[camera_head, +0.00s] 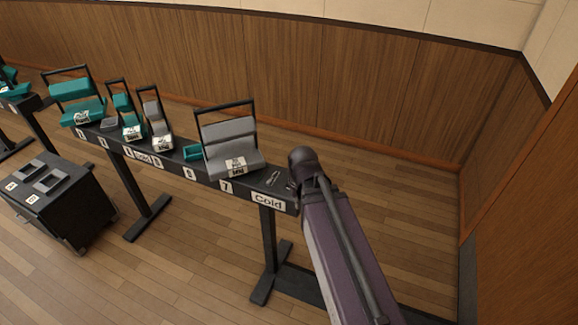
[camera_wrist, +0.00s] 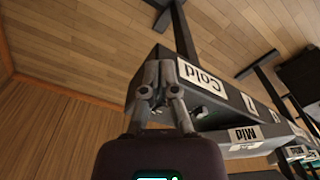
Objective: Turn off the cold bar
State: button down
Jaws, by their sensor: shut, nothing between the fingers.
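The black bar with a white "Cold" label (camera_head: 268,200) runs from the left to the middle in the head view, on dark stands. A grey tilted light unit (camera_head: 228,130) with a white tag sits on it near the "7" label. In the wrist view the "Cold" label (camera_wrist: 202,77) appears upside down on the bar's end. My gripper (camera_wrist: 160,70) is shut and empty, with its fingertips at the end of the bar by the label. I cannot tell whether they touch it. In the head view my arm mostly hides the gripper.
A black cart (camera_head: 62,205) stands on the floor at left. A wood-panelled wall (camera_head: 350,85) is behind the bar. The floor between is open.

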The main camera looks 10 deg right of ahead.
jog(key=w+r+m+p, duration=0.2)
jog(key=w+r+p, duration=0.4)
jog(key=r+p, duration=0.3)
jog(key=w+d+r+m+g, duration=0.1)
jog(key=w+m, duration=0.4)
jog(key=w, duration=0.4)
jog(key=shift+w+r+g+y, duration=0.25)
jog(key=shift+g+y, duration=0.15)
jog(key=shift+f, duration=0.2)
jog(key=f+b, duration=0.4)
jog(key=s+f+b, duration=0.1)
jog(key=f+b, duration=0.4)
jog(key=a+f+b, duration=0.1)
jog(key=f+b, duration=0.3)
jog(key=b, duration=0.1)
jog(key=shift+s+f, duration=0.15)
jog(key=shift+f, duration=0.1)
jog(key=shift+d, duration=0.2)
